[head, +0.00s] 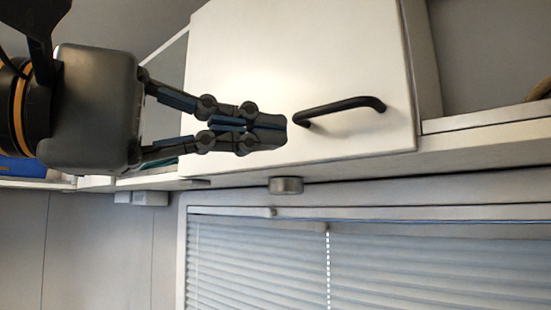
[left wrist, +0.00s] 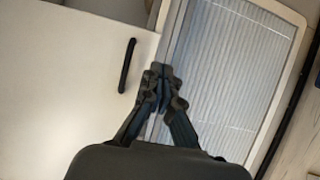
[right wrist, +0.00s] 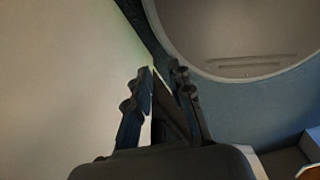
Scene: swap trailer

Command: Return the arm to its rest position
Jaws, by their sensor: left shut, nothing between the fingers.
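My left gripper (head: 284,130) reaches in from the left in the head view, its two black fingers shut together with nothing between them. Its tips appear just left of a black bar handle (head: 340,108) on a white cabinet door (head: 290,60). In the left wrist view, the shut fingers (left wrist: 161,70) are to the right of the handle (left wrist: 127,66), apart from it. My right gripper (right wrist: 162,72) shows only in the right wrist view. Its fingers are apart, and I see no held object; a dark shape shows behind them.
A window with pale blinds (head: 260,260) is below the cabinet. An open shelf (head: 485,125) is to the right. A round, light-rimmed surface (right wrist: 240,35) and a blue-grey surface (right wrist: 260,110) lie beyond my right gripper.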

